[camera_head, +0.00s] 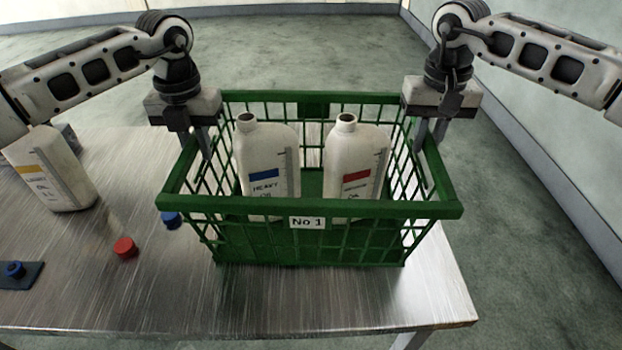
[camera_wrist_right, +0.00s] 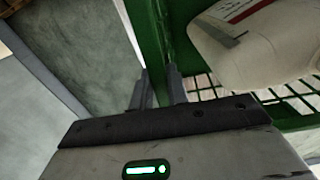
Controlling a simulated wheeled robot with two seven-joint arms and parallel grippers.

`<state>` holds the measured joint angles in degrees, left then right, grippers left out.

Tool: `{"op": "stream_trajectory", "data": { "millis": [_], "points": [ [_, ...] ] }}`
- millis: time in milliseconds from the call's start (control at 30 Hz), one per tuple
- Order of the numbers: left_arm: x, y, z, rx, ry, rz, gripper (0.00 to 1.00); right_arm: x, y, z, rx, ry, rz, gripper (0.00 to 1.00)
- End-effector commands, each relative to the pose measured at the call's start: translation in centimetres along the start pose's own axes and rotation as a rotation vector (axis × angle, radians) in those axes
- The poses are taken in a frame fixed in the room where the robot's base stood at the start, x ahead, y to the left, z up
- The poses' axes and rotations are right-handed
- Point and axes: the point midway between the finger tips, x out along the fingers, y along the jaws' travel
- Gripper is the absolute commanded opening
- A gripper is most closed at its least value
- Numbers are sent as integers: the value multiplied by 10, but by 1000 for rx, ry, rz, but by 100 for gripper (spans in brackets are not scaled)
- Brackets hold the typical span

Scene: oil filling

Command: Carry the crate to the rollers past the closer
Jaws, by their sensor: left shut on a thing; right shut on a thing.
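The green crate (camera_head: 310,208) with a "No 1" label is over the right part of the metal table; I cannot tell whether it touches the top. It holds two open-necked white bottles, one with a blue label (camera_head: 265,160) and one with a red label (camera_head: 352,160). My left gripper (camera_head: 200,148) is shut on the crate's left rim. My right gripper (camera_head: 428,148) is shut on its right rim. In the right wrist view, the fingers (camera_wrist_right: 160,88) close around the green rim (camera_wrist_right: 148,38), beside a white bottle (camera_wrist_right: 260,45). No closer or rollers show.
A white bottle with a yellow label (camera_head: 50,172) stands on the table (camera_head: 110,290) at left. A red cap (camera_head: 125,247), a blue cap (camera_head: 171,219) and a dark plate with a blue cap (camera_head: 15,270) lie nearby. Open floor (camera_head: 530,260) is at right.

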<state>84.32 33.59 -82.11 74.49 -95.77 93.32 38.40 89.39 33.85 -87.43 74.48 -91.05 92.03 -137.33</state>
Motion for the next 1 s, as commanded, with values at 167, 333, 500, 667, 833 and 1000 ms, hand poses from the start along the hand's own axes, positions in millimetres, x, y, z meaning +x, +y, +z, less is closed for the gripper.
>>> {"op": "stream_trajectory", "data": {
  "millis": [167, 333, 500, 667, 833, 1000],
  "points": [
    [-5, 1, 1, -2, -4, 0, 0, -5, 1, -1, 3, 5, -1, 0],
    [-14, 1, 1, -2, -4, 0, 0, -14, 1, -1, 3, 4, -1, 0],
    [-31, 1, 1, -2, -3, 0, 0, -31, 1, -1, 3, 3, 0, 0],
    [-46, 1, 1, -2, -3, 0, 0, -46, 1, -1, 3, 3, 0, 0],
    [-53, 1, 0, -2, -2, 0, 0, -53, 1, -1, 3, 3, 0, 0],
    [-52, 1, 0, -2, -2, 0, 0, -52, 1, -1, 3, 3, 0, 0]
  ]
}}
